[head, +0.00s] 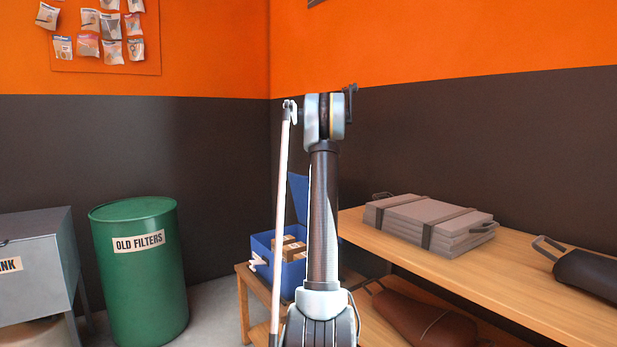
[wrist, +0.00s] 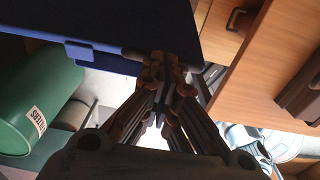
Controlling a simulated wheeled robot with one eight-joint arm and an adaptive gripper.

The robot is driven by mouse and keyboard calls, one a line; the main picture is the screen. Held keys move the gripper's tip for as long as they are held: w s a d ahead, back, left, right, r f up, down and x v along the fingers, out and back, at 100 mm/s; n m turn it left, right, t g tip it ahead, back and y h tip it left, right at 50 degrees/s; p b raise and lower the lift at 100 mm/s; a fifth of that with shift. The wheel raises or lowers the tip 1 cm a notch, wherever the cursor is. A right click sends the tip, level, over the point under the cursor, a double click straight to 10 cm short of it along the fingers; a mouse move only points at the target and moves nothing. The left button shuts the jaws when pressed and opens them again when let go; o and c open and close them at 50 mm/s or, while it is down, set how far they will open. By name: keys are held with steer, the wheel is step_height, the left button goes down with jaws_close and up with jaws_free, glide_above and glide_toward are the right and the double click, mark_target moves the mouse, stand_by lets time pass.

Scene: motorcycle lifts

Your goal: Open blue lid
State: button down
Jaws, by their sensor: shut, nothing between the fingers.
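A blue box (head: 262,243) stands on a low wooden stand in the head view, with brown packages (head: 290,249) inside. Its blue lid (head: 298,195) stands raised at the back, partly hidden by my arm. In the wrist view, a large dark blue panel (wrist: 110,18) with a small tab (wrist: 80,50) on its edge fills the top; I cannot tell whether it is lid or box wall. My gripper (wrist: 163,72) is shut and empty, its fingertips at the panel's lower edge; contact is unclear.
A green drum (head: 138,275) and a grey cabinet (head: 38,255) stand left. A wooden bench (head: 440,265) on the right carries a strapped grey case (head: 428,222) and a dark bag (head: 590,277). A brown bag (head: 425,325) lies below. Walls close off the corner.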

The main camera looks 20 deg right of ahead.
steer(key=d, duration=0.1)
steer(key=w+d, duration=0.1)
steer(key=d, duration=0.3)
steer(key=shift+w+r, duration=0.2)
steer(key=shift+w, duration=0.2)
stand_by(0.8)
